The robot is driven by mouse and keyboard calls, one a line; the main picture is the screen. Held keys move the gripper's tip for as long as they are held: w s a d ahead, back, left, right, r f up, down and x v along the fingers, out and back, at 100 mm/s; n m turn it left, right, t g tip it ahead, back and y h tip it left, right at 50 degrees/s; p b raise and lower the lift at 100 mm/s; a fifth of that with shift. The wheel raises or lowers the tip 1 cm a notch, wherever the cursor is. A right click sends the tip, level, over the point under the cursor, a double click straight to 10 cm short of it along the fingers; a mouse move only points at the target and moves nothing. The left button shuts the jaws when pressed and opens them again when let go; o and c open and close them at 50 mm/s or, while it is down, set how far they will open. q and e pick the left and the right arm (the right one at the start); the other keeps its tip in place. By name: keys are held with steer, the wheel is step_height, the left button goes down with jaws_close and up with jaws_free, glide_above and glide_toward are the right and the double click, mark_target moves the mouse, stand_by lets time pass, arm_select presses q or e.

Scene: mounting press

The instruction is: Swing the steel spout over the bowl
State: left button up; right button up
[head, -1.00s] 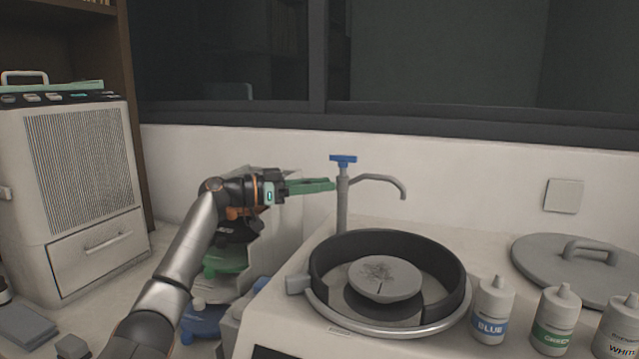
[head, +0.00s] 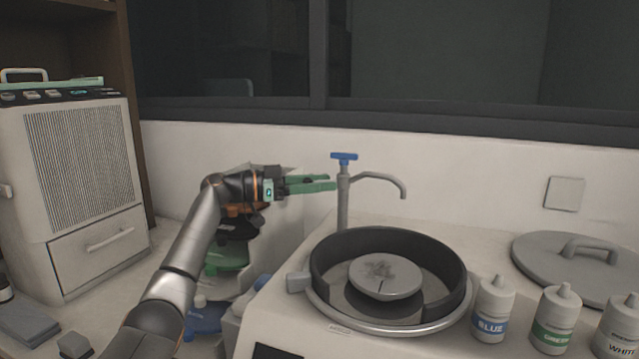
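The steel spout (head: 380,178) is a thin curved pipe on an upright post (head: 342,212) with a blue handle (head: 343,157) on top. It points right, its bent tip over the back right edge of the bowl. The bowl (head: 325,265) is a dark round basin with a metal rim, set in the white machine top. A grey disc (head: 385,280) sits in its middle. My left gripper (head: 332,182) has green fingers pointing right. They look slightly parted, with tips just left of the post; contact cannot be told. My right gripper is out of view.
A grey round lid (head: 578,268) lies at the right. Bottles marked blue (head: 491,310), green (head: 557,322) and white (head: 616,330) stand in front of it. A wall (head: 470,185) is close behind the post. A beige cabinet unit (head: 80,190) stands at the left.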

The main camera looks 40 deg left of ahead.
arm_select(q)
steer(key=shift+s, duration=0.1)
steer(key=b+v, duration=0.3)
steer(key=v, duration=0.9)
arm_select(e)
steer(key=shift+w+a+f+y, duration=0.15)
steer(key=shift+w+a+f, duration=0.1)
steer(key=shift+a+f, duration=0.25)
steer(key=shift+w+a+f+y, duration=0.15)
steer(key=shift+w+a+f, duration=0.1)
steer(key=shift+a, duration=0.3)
arm_select(q)
steer(key=shift+s+a, duration=0.1)
steer(key=shift+s, duration=0.05)
